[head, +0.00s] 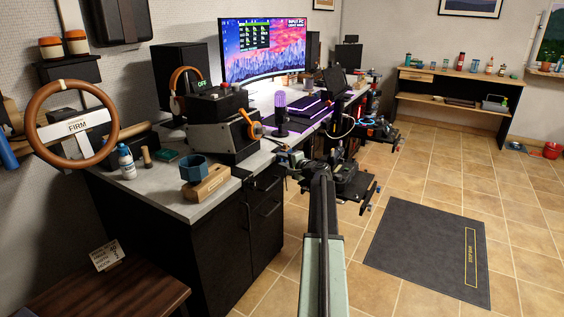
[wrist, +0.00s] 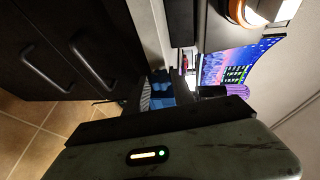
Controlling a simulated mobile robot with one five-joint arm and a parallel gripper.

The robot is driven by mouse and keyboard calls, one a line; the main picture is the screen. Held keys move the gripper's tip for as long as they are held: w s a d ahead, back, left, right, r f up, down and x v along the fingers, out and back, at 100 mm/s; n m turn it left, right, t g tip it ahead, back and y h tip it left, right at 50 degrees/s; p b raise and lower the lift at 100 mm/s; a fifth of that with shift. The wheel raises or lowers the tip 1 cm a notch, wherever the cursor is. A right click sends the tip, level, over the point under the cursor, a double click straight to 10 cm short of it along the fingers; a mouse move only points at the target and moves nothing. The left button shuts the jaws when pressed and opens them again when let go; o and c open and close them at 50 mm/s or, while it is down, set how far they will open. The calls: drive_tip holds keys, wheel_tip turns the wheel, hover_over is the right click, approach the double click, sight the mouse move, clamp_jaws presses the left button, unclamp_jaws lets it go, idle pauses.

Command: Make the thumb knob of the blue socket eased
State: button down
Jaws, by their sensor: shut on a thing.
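My gripper (head: 290,160) is at the front edge of the desk, at the end of my outstretched arm. In the wrist view my gripper (wrist: 163,98) is shut on a small blue part (wrist: 161,86). I cannot tell whether this is the thumb knob or the body of the blue socket. The fingers and dark shadow hide most of it, and the knob's setting does not show. A blue hexagonal cup (head: 194,167) stands apart on the desk, to the left of my gripper, by a labelled wooden block (head: 205,184).
The desk (head: 165,205) holds a grey-black machine (head: 222,130) with an orange lever, a white bottle (head: 127,162) and a purple microphone (head: 280,112). Dark drawers with handles (wrist: 90,55) are close to my gripper. The tiled floor is open around a dark mat (head: 425,250).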

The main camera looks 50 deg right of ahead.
drive_tip(key=g+p, duration=0.2)
drive_tip(key=p, duration=0.2)
drive_tip(key=n+g+p, duration=0.1)
drive_tip(key=g+p, duration=0.1)
drive_tip(key=p, duration=0.2)
drive_tip(key=shift+w+r+p, duration=0.15)
drive_tip(key=shift+r+p, duration=0.25)
drive_tip(key=c, duration=1.1)
unclamp_jaws()
drive_tip(key=shift+o, duration=0.2)
drive_tip(key=p+v, duration=0.4)
drive_tip(key=v, duration=0.3)
drive_tip(key=shift+s+a+r, duration=0.2)
drive_tip(key=shift+s+r, duration=0.05)
drive_tip(key=shift+r, duration=0.05)
